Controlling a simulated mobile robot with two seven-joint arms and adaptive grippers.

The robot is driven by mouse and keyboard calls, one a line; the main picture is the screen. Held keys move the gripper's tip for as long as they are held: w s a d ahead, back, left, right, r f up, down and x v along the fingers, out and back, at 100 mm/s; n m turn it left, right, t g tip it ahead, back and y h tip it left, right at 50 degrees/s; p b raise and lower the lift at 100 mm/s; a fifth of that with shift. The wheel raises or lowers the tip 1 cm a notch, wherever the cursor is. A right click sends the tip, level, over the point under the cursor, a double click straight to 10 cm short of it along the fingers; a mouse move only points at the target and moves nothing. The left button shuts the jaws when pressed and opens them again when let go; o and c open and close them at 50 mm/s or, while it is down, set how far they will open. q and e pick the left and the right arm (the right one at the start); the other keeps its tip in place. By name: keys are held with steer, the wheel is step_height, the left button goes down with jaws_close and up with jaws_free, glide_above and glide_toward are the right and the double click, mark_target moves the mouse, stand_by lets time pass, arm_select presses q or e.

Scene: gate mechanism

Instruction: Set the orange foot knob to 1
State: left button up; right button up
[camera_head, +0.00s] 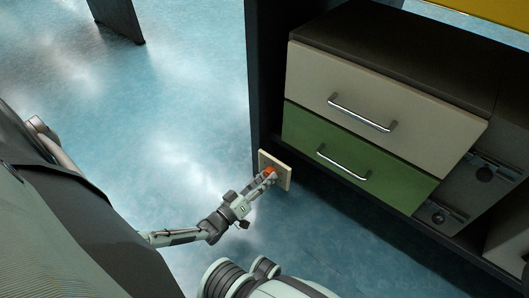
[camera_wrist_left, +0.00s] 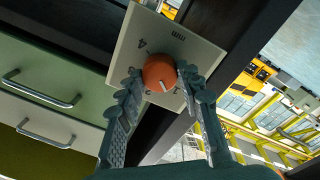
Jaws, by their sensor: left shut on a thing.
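The orange foot knob (camera_head: 270,170) sits on a pale square plate (camera_head: 283,163) low on the dark post beside the drawers. My left gripper (camera_head: 264,179) reaches it from the lower left and is shut on it. In the left wrist view the knob (camera_wrist_left: 159,71) lies between the two fingertips (camera_wrist_left: 160,80), with a finger on each side. The plate (camera_wrist_left: 195,55) carries dark marks, one of them looking like a 4. A pale line shows on the lower part of the knob. My right gripper is not in view.
A dark upright post (camera_head: 265,75) stands behind the plate. To its right are a cream drawer (camera_head: 365,85) and a green drawer (camera_head: 345,150) with metal bar handles, and dark latch panels (camera_head: 485,170).

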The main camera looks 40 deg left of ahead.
arm_select(q)
steer(key=shift+n, duration=1)
steer(key=o, duration=1.2)
steer(key=shift+c, duration=0.2)
steer(key=shift+s, duration=0.1)
steer(key=s+a, duration=0.1)
steer(key=s, duration=1)
steer(key=shift+s+a+f, duration=0.2)
steer(key=shift+s+f, duration=0.15)
steer(key=shift+s, duration=0.05)
